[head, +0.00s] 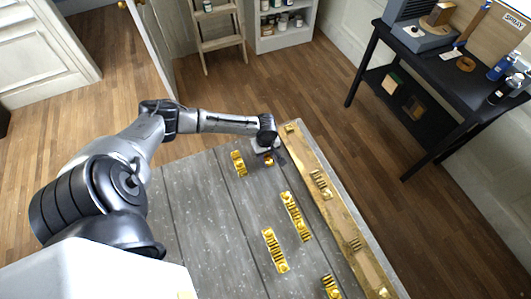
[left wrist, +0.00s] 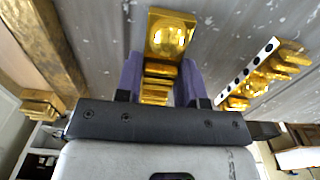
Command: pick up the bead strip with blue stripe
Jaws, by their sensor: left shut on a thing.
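My left gripper (head: 268,157) is at the far end of the grey table, with its purple fingers (left wrist: 160,82) on either side of a gold bead strip (left wrist: 166,38). The fingers are shut on this strip, which has a round boss and ridges; part of it also shows below the gripper in the head view. I cannot make out a blue stripe on it, nor whether it is off the table. Another gold strip (left wrist: 264,76), with black dots on a pale side, lies to its right and shows left of the gripper in the head view (head: 238,163). My right gripper is out of view.
More gold strips lie on the table (head: 200,230): two near the middle (head: 295,216) (head: 274,251) and one at the near edge (head: 331,287). A long gilt rail (head: 335,212) with raised ornaments runs along the right side. A black side table (head: 440,85) stands beyond.

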